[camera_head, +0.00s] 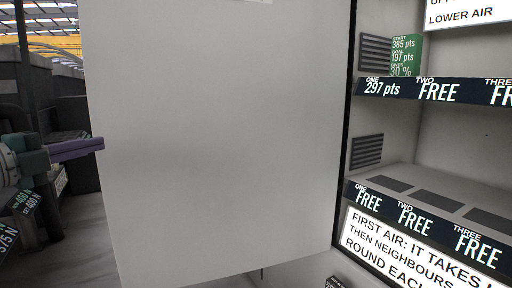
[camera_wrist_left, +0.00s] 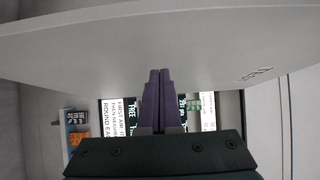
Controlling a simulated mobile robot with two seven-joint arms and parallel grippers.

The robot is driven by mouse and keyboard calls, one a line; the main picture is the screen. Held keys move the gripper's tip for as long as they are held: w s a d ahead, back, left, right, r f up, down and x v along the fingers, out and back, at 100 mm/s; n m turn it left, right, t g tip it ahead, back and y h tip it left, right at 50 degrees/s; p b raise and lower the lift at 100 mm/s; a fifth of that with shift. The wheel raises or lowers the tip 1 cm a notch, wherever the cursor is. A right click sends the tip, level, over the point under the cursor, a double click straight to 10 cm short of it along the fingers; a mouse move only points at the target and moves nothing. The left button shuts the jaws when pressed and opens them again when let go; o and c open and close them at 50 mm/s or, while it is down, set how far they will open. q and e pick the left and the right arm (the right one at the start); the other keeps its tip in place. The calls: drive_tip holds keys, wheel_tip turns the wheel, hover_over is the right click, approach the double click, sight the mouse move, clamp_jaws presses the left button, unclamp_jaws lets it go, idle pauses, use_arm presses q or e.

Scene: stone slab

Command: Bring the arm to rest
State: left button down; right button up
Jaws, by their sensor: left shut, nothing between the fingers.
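My left gripper (camera_head: 98,144) comes in from the left in the head view, its purple fingers level and pointing right. Its tips overlap the left edge of a large pale grey panel (camera_head: 215,140), which looks like an open door; I cannot tell whether they touch it. In the left wrist view the purple fingers (camera_wrist_left: 158,74) are together with nothing between them. The panel (camera_wrist_left: 120,45) spans the top of that view, just beyond the fingertips. My right gripper is in neither view.
Right of the panel is a cabinet with an upper shelf edge (camera_head: 435,91) and a lower shelf edge (camera_head: 430,227), both labelled. A green box (camera_head: 405,56) stands on the upper shelf. The lower shelf has dark pads (camera_head: 435,200) and looks empty. A lit text sign (camera_head: 400,255) is below.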

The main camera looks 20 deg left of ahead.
use_arm(q)
drive_tip(key=s+a, duration=0.6)
drive_tip(key=s, duration=0.1)
drive_tip(key=s+d+f+n+g+y+p, duration=0.1)
drive_tip(key=d+f+n+g+y+p, duration=0.15)
drive_tip(key=d+n+p, duration=0.3)
drive_tip(key=s+d+f+n+g+y+p, duration=0.1)
drive_tip(key=d+f+n+g+y+p, duration=0.15)
drive_tip(key=d+n+p, duration=0.35)
drive_tip(key=s+d+r+n+g+h+p, duration=0.1)
drive_tip(key=s+d+r+n+g+p, duration=0.15)
drive_tip(key=s+d, duration=0.4)
drive_tip(key=s+d+r+n+g+h+p, duration=0.1)
drive_tip(key=s+d+g+h+p, duration=0.15)
drive_tip(key=d, duration=0.65)
drive_tip(key=s+d+r+n+g+p, duration=0.2)
drive_tip(key=s+d+g, duration=0.25)
drive_tip(key=d, duration=0.25)
wheel_tip(320, 180, up, 38)
drive_tip(key=s+d+p, duration=0.1)
drive_tip(key=p, duration=3.7)
drive_tip(key=shift+s, duration=0.35)
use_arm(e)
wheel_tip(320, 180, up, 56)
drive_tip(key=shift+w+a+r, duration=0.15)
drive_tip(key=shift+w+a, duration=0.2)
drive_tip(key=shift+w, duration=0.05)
